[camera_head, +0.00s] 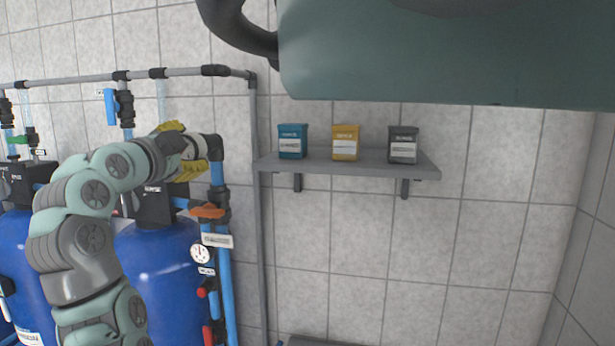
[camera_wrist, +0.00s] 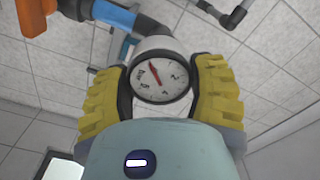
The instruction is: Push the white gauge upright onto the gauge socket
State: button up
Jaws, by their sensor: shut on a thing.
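In the wrist view the white gauge (camera_wrist: 161,80) has a round dial with a red needle, facing the camera. My gripper (camera_wrist: 161,68) has its two yellow ribbed fingers shut on the gauge's sides. In the head view my gripper (camera_head: 180,150) is at the pipe corner above the blue tank, with a white part of the gauge (camera_head: 200,148) showing between the yellow fingers. I cannot make out the gauge socket; the gauge and fingers hide what lies behind them. Whether the gauge touches the pipe fitting is unclear.
A blue pipe (camera_wrist: 112,14) and orange valve handle (camera_wrist: 18,25) lie close by in the wrist view. Another gauge (camera_head: 201,253) sits lower on the pipework. A wall shelf (camera_head: 350,168) with three small boxes is to the right. Blue tanks (camera_head: 165,270) stand below my arm.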

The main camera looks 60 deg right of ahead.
jog(key=shift+d, duration=0.2)
jog(key=o, duration=1.2)
